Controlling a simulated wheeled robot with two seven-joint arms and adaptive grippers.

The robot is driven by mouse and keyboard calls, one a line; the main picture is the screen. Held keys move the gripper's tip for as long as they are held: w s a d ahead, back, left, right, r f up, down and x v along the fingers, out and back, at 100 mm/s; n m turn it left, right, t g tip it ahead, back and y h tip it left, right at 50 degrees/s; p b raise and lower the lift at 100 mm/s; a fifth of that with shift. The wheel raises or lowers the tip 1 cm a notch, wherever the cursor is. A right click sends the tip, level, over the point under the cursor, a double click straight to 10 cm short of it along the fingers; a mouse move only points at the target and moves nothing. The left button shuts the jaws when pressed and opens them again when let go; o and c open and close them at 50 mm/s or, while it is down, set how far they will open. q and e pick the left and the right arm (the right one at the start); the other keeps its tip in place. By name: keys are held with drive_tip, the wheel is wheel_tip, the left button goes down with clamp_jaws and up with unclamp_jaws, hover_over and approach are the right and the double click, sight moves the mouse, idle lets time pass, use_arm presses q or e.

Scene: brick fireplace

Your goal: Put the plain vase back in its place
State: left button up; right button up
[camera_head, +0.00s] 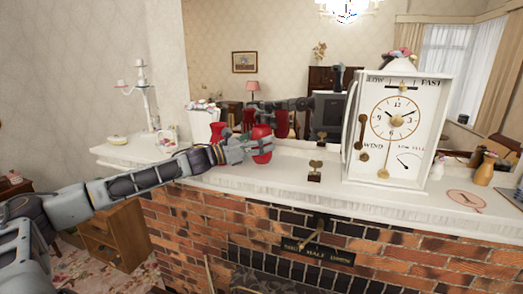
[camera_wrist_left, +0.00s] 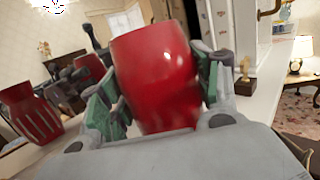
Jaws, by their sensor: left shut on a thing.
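The plain vase (camera_head: 262,152) is glossy red with a smooth side. My left gripper (camera_head: 257,145) is shut on it above the mantel; whether its base touches the shelf I cannot tell. In the left wrist view the plain vase (camera_wrist_left: 158,75) stands slightly tilted between the green finger pads, its lower part hidden by the gripper. A second red vase with pale vertical stripes (camera_wrist_left: 32,115) stands at left in that view. It also shows behind my left arm in the head view (camera_head: 217,131). A red ring mark (camera_head: 467,199) lies on the mantel at right. My right gripper is out of view.
A large white clock (camera_head: 400,125) stands right of the held vase. A small brass key-like piece (camera_head: 315,171) stands between them. A tan vase (camera_head: 485,170) is near the ring mark. A mirror (camera_head: 225,60) backs the white mantel (camera_head: 250,180). A white candelabra (camera_head: 149,100) is at left.

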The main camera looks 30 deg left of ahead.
use_arm(q)
drive_tip(key=shift+f, duration=1.4)
drive_tip(key=o, duration=1.3)
drive_tip(key=shift+f, duration=0.1)
